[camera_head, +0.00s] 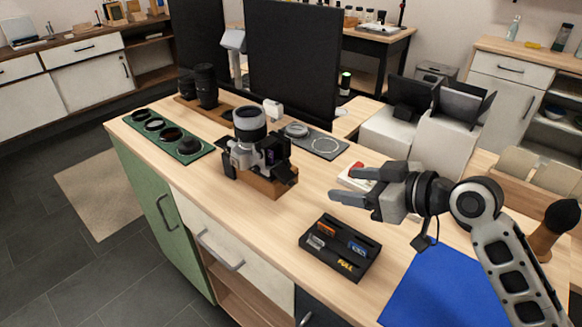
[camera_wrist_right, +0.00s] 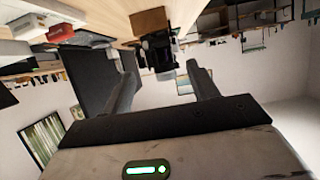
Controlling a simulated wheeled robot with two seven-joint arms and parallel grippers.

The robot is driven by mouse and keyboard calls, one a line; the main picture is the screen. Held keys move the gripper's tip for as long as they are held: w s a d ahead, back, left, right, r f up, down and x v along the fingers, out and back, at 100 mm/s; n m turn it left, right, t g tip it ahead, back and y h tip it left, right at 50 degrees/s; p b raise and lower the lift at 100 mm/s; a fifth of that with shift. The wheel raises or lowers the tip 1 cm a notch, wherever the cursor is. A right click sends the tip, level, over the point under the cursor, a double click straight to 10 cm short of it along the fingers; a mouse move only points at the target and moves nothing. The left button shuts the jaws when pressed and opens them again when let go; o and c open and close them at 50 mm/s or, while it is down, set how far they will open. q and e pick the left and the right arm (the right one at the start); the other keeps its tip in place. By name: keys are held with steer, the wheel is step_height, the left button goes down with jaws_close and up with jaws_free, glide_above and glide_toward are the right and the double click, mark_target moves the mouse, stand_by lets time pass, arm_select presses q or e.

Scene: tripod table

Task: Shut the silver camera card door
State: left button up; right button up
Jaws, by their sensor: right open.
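The silver camera (camera_head: 243,157) with a large lens stands on a wooden block (camera_head: 262,185) on the table. A dark part stands on the camera's right side; I cannot tell clearly whether it is the card door or how far open it is. My right gripper (camera_head: 350,185) is open and empty, to the right of the camera and apart from it, its fingers pointing left. In the right wrist view the camera (camera_wrist_right: 158,52) appears upside down, beyond and between my open fingers (camera_wrist_right: 160,66). My left gripper is not in view.
A black card tray (camera_head: 341,262) and a blue mat (camera_head: 440,295) lie at the front right. A green lens tray (camera_head: 190,150) is on the left. A dark panel (camera_head: 293,65) stands behind the camera. Bare table lies between camera and gripper.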

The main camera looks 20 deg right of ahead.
mark_target(293, 177)
steer(key=x, duration=0.5)
steer(key=shift+w+a+p, duration=0.1)
steer(key=shift+a+p, duration=0.15)
steer(key=shift+p, duration=0.05)
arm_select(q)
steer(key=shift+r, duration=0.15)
arm_select(e)
steer(key=x, duration=0.9)
steer(key=shift+d, duration=0.1)
